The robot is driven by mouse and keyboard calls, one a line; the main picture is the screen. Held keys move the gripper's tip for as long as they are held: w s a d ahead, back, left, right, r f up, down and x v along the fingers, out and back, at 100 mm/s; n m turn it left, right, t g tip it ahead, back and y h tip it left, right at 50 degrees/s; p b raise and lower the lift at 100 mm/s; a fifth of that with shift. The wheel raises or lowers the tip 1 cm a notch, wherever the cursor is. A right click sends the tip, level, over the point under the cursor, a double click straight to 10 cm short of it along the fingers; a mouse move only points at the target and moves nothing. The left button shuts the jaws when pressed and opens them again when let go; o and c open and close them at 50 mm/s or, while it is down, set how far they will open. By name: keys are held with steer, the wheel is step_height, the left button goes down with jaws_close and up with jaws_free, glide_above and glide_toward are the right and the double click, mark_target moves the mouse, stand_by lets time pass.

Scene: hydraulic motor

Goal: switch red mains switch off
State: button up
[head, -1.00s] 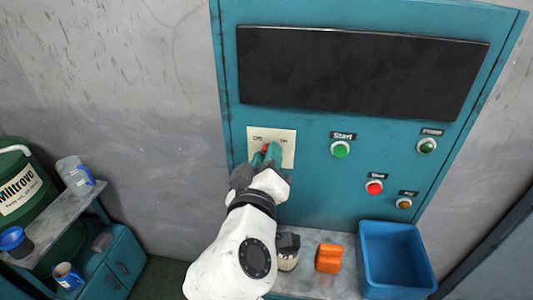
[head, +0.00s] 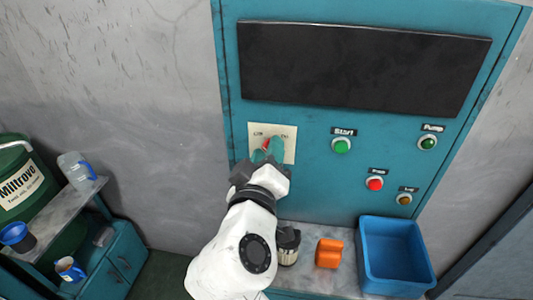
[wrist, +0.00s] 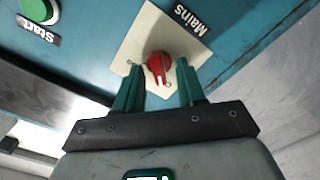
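The red mains switch (wrist: 160,66) is a rotary knob on a cream plate (wrist: 145,35) labelled "Mains". In the head view the plate (head: 285,133) is on the left of the teal cabinet, and a bit of the red switch (head: 266,144) shows between my fingers. My gripper (head: 267,151) is at the plate with its teal fingers apart. In the wrist view my gripper (wrist: 158,67) has one fingertip on each side of the knob, with gaps visible. The knob's white-marked end points down toward my gripper. I cannot tell how deep the fingertips reach.
The green Start button (head: 340,146) is right of the plate, with a red button (head: 374,183) lower right. A dark screen (head: 360,68) is above. A grey-black container (head: 288,246), an orange object (head: 329,254) and a blue bin (head: 395,255) stand on the ledge below.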

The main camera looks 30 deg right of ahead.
steer(key=b+v, duration=0.2)
steer(key=v, duration=0.8)
steer(key=shift+s+a, duration=0.2)
steer(key=shift+s, duration=0.1)
